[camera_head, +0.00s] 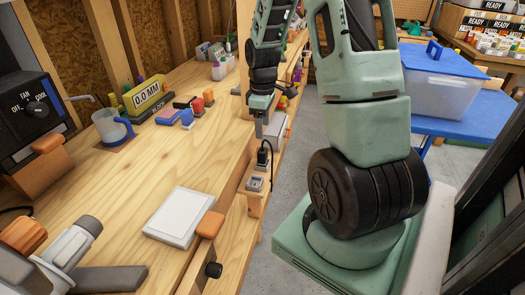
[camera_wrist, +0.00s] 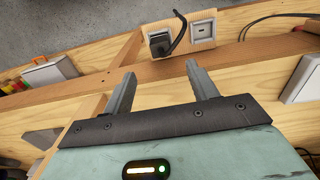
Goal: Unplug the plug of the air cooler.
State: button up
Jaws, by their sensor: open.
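The air cooler (camera_head: 38,105), a dark box with an OFF/FAN/COOL knob, stands at the left end of the wooden bench. A black plug (camera_head: 264,157) with a cord sits in a socket beside the bench's right edge. In the wrist view the plug (camera_wrist: 160,43) is in the left of two sockets, its cord curving up and right. My gripper (camera_head: 265,130) is above the plug in the head view. In the wrist view my gripper (camera_wrist: 160,70) is open and empty, its fingers apart from the plug, which lies beyond the fingertips. The cord's full run is hidden.
An empty socket (camera_wrist: 203,31) is next to the plugged one. The wooden rail (camera_wrist: 85,85) runs just below the sockets. A lidded bin (camera_head: 440,90) stands at right.

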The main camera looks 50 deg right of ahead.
aim_at(262, 150)
notch_tip(262, 150, down, 12)
jog(key=shift+f, duration=0.15)
dwell(0.4)
jog(key=c, duration=1.1)
jog(key=shift+r+p, duration=1.9)
jog(key=shift+r, duration=0.45)
jog(key=shift+r, duration=0.1)
